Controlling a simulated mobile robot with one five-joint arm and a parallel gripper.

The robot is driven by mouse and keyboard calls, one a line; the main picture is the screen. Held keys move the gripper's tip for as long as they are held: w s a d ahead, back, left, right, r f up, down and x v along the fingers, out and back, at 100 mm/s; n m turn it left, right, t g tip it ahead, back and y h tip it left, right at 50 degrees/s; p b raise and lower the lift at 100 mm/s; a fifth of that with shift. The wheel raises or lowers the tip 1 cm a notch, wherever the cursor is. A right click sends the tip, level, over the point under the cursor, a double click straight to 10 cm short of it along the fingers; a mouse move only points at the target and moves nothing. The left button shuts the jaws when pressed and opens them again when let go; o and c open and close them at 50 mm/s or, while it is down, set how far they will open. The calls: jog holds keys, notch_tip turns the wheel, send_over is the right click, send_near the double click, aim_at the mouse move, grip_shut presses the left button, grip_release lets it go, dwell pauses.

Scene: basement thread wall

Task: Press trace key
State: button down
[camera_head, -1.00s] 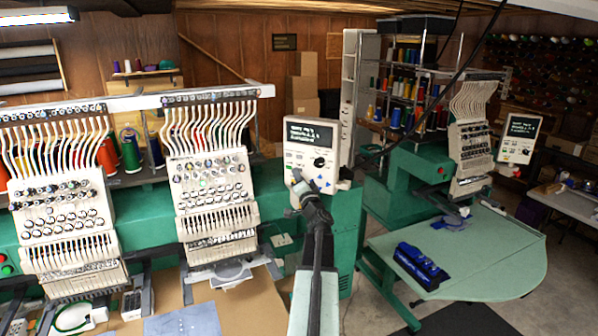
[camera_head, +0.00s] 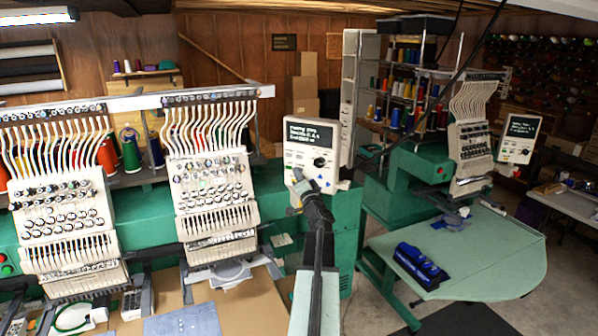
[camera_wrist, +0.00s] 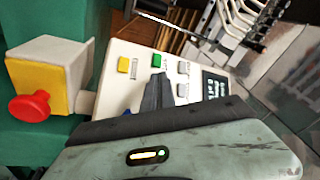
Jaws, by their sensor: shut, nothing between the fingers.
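The control panel (camera_head: 331,158) is a cream box with a dark lit screen (camera_head: 308,133), a black knob and small keys, fixed at the right end of the near embroidery machine. In the wrist view the panel (camera_wrist: 126,89) shows a yellow key (camera_wrist: 124,65), a green key (camera_wrist: 159,61) and grey keys (camera_wrist: 183,68). I cannot read which is the trace key. My gripper (camera_head: 297,176) is shut and empty in front of the panel's lower left. In the wrist view its fingertips (camera_wrist: 157,78) lie just below the green key; contact cannot be told. The fingers hide part of the panel.
A red mushroom button (camera_wrist: 29,106) on a yellow-and-cream box stands left of the panel in the wrist view. The needle head (camera_head: 212,185) stands left of my arm. A second machine with a pale green table (camera_head: 480,255) is at the right.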

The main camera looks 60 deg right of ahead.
dwell(0.3)
jog(key=shift+s+a, duration=0.1)
jog(key=shift+a, duration=0.75)
